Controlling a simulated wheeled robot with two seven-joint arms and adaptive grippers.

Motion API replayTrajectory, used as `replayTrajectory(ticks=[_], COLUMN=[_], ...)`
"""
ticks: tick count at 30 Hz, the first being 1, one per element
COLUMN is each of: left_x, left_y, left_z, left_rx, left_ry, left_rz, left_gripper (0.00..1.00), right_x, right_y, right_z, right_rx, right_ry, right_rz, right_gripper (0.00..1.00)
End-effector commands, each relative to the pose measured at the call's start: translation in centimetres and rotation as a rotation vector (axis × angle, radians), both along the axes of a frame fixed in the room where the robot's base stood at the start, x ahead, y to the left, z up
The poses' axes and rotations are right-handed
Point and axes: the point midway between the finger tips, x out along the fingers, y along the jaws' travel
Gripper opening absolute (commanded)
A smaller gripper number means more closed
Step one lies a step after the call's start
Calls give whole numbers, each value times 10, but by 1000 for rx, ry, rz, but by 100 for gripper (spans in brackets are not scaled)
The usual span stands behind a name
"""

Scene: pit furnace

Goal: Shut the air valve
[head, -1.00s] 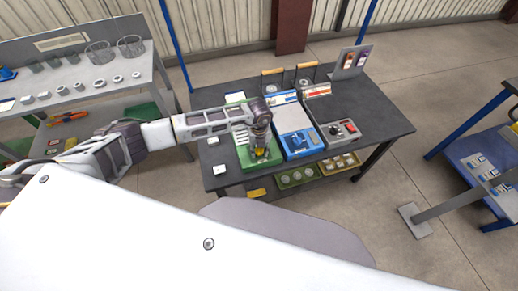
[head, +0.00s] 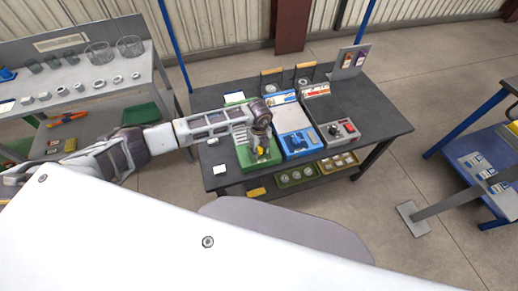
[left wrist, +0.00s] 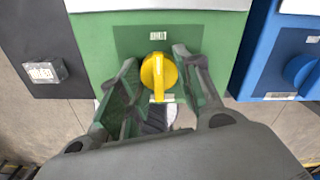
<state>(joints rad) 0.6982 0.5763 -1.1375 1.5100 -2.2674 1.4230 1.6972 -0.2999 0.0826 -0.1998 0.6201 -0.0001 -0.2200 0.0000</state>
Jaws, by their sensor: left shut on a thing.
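A yellow valve handle (left wrist: 158,72) sits on the face of a green panel (left wrist: 100,38), with its lever pointing toward the bottom of the left wrist view. My left gripper (left wrist: 157,80) is shut on this handle, one finger on each side of it. In the head view my left gripper (head: 260,152) is at the green panel (head: 243,158) on the dark table, and partly hides the handle. The small labels are too small to read, so I cannot confirm which valve is the air valve. My right gripper is not in view.
A small grey block (head: 220,170) lies left.

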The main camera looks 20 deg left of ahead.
Motion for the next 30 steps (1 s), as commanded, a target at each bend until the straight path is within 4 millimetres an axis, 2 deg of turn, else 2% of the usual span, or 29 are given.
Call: replayTrajectory(ticks=[5,6,10,22,30], left_x=[1,1,1,0,1], left_y=[0,0,0,0,0], left_z=[1,1,1,2,20], left_rx=[-1,-1,-1,-1,-1], left_ry=[-2,-2,-2,-1,-2], left_rz=[1,1,0,-1,-1], left_gripper=[10,39,56,56,56], right_x=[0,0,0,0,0], right_y=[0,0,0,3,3], right_z=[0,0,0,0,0], right_rx=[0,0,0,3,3], right_ry=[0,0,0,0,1], right_rz=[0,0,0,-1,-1], right_gripper=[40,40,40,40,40])
